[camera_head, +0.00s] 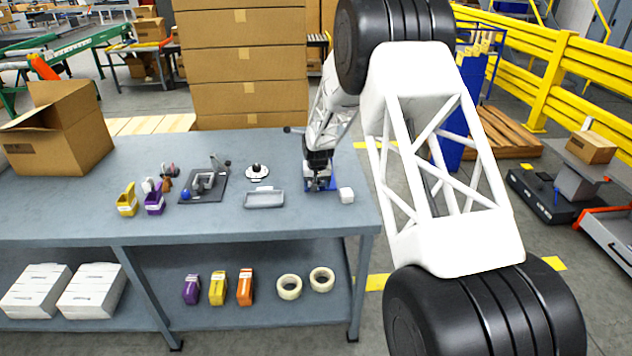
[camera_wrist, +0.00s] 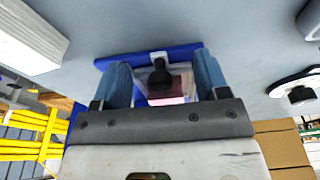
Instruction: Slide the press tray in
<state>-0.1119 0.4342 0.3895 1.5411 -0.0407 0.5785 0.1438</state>
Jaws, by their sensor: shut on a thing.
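In the head view, my gripper (camera_head: 318,178) points down at the right end of the grey-blue table, over a small device with a blue base (camera_head: 331,186). The arm hides most of that device. In the wrist view, my gripper (camera_wrist: 164,82) has its two blue fingers on either side of a pale piece with a round black knob (camera_wrist: 160,79). This piece seems to be the press tray, and the fingers are shut on it. The blue base (camera_wrist: 130,57) lies just beyond the fingertips. How far in the tray sits cannot be told.
A white block (camera_head: 346,195) stands just right of the device. A grey shallow tray (camera_head: 264,199) and a white disc with a black knob (camera_head: 257,172) lie to its left. A lever fixture on a dark plate (camera_head: 204,184) and yellow and purple holders stand further left.

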